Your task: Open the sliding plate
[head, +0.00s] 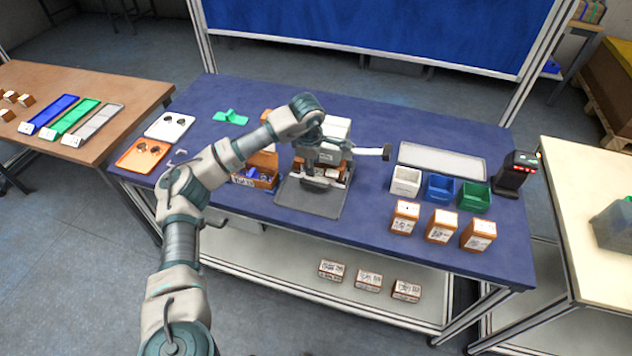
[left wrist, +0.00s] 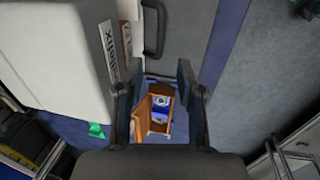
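A flat grey plate (head: 312,201) lies at the front of a white machine (head: 337,128) in the middle of the blue table. In the left wrist view the grey plate (left wrist: 205,30) carries a black bar handle (left wrist: 154,42). My left gripper (head: 315,180) reaches down over the plate in front of the machine. In the left wrist view its two dark fingers (left wrist: 157,108) are spread, with nothing held between them. The handle is beyond the fingertips and appears apart from them. In the head view my gripper hides part of the plate, and the handle cannot be made out. My right gripper is not in view.
An orange-brown box (head: 258,171) with blue items stands left of the plate. White, blue and green bins (head: 440,188) and several labelled boxes (head: 441,226) stand to the right. A scanner (head: 512,174) is at the right end. An orange tray (head: 143,155) lies at the left.

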